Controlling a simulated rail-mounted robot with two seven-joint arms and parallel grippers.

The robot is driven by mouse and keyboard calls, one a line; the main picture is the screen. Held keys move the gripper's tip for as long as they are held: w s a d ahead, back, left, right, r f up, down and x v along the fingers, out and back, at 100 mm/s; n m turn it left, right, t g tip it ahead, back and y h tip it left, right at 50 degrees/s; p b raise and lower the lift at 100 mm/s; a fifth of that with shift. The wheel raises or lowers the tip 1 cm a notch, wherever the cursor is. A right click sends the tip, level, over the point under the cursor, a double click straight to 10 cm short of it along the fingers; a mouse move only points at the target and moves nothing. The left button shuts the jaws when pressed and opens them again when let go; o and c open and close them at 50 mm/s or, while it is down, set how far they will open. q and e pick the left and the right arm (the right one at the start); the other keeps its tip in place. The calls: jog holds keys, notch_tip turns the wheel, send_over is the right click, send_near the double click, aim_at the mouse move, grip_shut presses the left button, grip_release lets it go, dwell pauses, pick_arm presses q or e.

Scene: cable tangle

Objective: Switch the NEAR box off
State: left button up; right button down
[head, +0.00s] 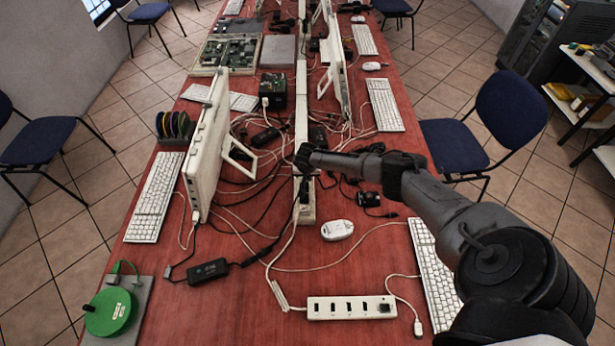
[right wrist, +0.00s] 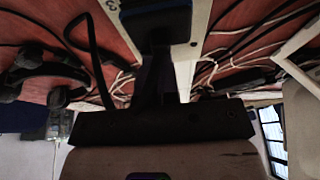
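No label reading NEAR is legible, so I cannot tell for certain which box it is. A white power strip (head: 340,308) with several dark sockets lies at the front of the red table; a dark switch-like piece (head: 384,308) is at its right end. A long white rail (head: 302,100) runs down the table's middle, with a black plug (head: 304,188) near its front end. My right gripper (head: 303,157) is over this rail, behind the power strip. In the right wrist view, it points at a dark block with a blue edge (right wrist: 155,20); its fingers are too dark to read. My left gripper is out of view.
Tangled cables (head: 265,195) surround the rail. A white monitor (head: 203,150) stands to the left. A white mouse (head: 337,230), a black adapter (head: 208,271) and a green reel (head: 110,311) lie nearer. Bare red table shows at front left of the strip.

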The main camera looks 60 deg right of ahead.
jog(key=shift+s+d+f, duration=0.2)
jog(key=shift+d+f, duration=0.1)
jog(key=shift+d, duration=0.15)
jog(key=shift+w+r+p, duration=0.1)
jog(key=shift+r+p, duration=0.3)
jog(key=shift+p, duration=0.1)
jog(key=shift+w+r+p, duration=0.25)
jog(key=shift+r+p, duration=0.95)
jog(key=shift+r, duration=0.05)
jog(key=p+v, duration=0.2)
jog(key=shift+s+a+f+p, duration=0.1)
jog(key=shift+a+p, duration=0.05)
jog(key=shift+p, duration=0.15)
jog(key=s+a+r+p, duration=0.2)
jog(key=a+r, duration=0.3)
jog(key=r, duration=0.3)
jog(key=shift+s, duration=0.4)
